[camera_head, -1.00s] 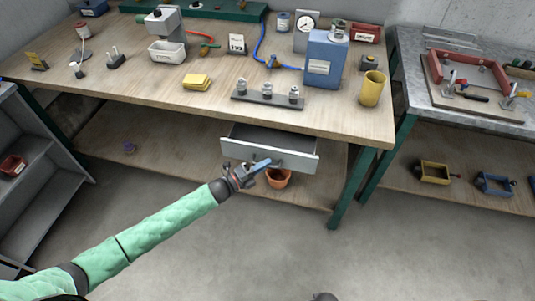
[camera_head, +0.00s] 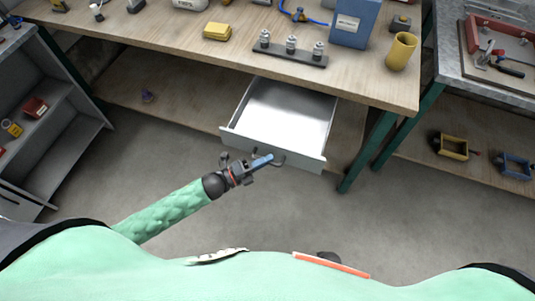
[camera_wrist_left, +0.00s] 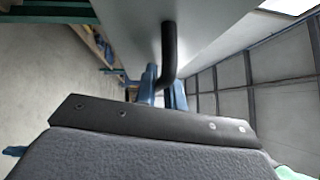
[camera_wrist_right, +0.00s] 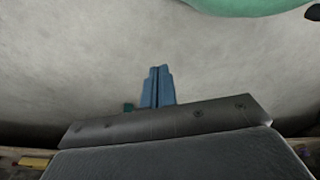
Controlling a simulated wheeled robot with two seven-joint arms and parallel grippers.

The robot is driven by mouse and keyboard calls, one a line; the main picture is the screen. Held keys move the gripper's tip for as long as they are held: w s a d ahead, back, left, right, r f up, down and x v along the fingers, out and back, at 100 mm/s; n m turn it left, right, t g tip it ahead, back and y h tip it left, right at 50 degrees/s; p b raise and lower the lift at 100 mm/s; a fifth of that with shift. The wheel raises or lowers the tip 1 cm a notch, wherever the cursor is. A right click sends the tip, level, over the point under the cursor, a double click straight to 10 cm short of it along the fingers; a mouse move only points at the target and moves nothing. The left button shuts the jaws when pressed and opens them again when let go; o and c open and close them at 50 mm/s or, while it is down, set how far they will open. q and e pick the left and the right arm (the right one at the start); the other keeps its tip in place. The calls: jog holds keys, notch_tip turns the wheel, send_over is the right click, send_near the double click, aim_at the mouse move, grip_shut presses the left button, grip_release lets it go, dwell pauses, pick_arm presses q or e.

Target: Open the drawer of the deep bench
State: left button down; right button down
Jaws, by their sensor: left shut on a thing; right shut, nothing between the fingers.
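The deep bench (camera_head: 170,45) has a wooden top and green legs. Its grey drawer (camera_head: 290,112) hangs below the top and stands well out, and its inside looks empty. My left gripper (camera_head: 264,160) is at the drawer front, shut on the dark bar handle (camera_head: 283,160). In the left wrist view the black handle (camera_wrist_left: 168,55) runs down to the blue fingers (camera_wrist_left: 162,92), beside the pale drawer front (camera_wrist_left: 215,35). My right gripper (camera_wrist_right: 158,87) is shut and empty, with bare floor beyond it; the head view does not clearly show it.
On the bench stand a yellow cup (camera_head: 401,51), a blue box (camera_head: 355,22), a rack with metal fittings (camera_head: 290,50) and yellow pads (camera_head: 217,31). A grey shelf unit (camera_head: 60,130) is at left, a metal-topped table (camera_head: 455,60) at right. The floor before the drawer is clear.

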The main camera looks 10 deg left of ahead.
pick_arm(q)
jog(key=shift+s, duration=0.15)
jog(key=c, duration=1.5)
grip_release()
pick_arm(e)
jog(key=shift+w+r, duration=0.2)
jog(key=shift+w, duration=0.5)
pick_arm(q)
jog(key=shift+a, duration=0.1)
pick_arm(e)
jog(key=shift+s+f, duration=0.1)
jog(key=shift+s, duration=0.05)
